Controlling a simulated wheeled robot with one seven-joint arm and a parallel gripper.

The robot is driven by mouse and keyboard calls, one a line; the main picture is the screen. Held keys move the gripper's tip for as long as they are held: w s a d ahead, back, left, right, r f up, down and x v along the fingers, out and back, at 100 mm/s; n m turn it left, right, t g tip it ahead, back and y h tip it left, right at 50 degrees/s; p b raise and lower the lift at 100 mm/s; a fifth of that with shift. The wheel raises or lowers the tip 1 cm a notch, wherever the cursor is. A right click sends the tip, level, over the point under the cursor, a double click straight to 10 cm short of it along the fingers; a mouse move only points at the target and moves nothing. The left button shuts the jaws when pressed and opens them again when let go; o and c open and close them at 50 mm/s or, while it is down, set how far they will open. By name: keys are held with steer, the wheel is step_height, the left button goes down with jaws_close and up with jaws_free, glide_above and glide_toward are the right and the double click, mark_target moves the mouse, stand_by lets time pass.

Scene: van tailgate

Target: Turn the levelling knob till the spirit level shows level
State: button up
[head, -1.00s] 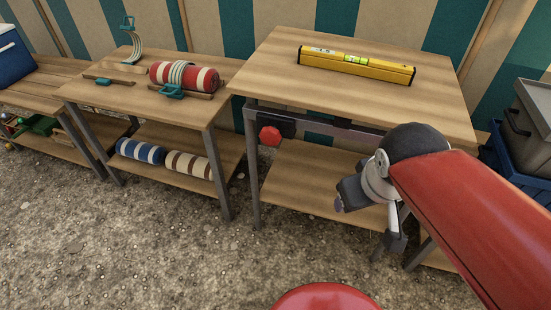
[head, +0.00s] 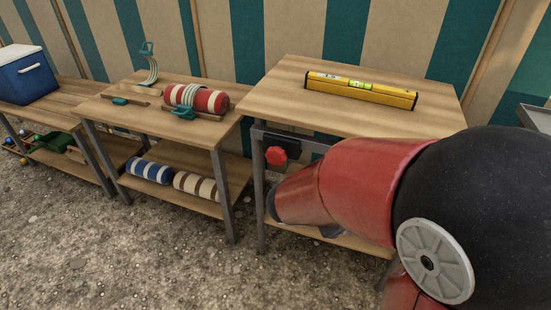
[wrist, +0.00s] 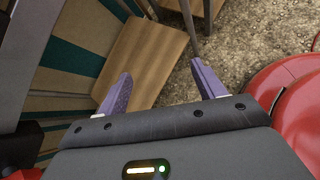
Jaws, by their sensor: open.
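The yellow spirit level (head: 360,92) lies on top of the right-hand wooden table (head: 330,118). Its green vial shows, but the bubble is too small to read. The red levelling knob (head: 276,156) sits on a dark mount under the table's front left edge. My red arm stands in front of the table, just right of the knob, and hides most of my gripper in the head view. In the wrist view my gripper (wrist: 160,86) is open, its two purple fingers wide apart with nothing between them. I cannot tell its exact distance from the knob.
A middle table (head: 100,108) holds a striped roll (head: 212,101) and straps, with more rolls on its lower shelf. A blue cooler (head: 27,80) stands far left. The gravel in front of the tables is clear. A striped wall closes the back.

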steer(key=w+a+r+n+t, duration=0.2)
steer(key=w+a+n+t, duration=0.3)
steer(key=a+n+t, duration=0.35)
steer(key=n+t+y+b, duration=0.1)
steer(key=n+t+y, duration=0.15)
steer(key=n, duration=0.65)
glide_toward(274, 159)
steer(key=x, duration=0.4)
steer(key=shift+t, duration=0.4)
steer(key=b+x, duration=0.2)
steer(key=x, duration=0.5)
steer(key=shift+f, duration=0.15)
steer(key=c, duration=1)
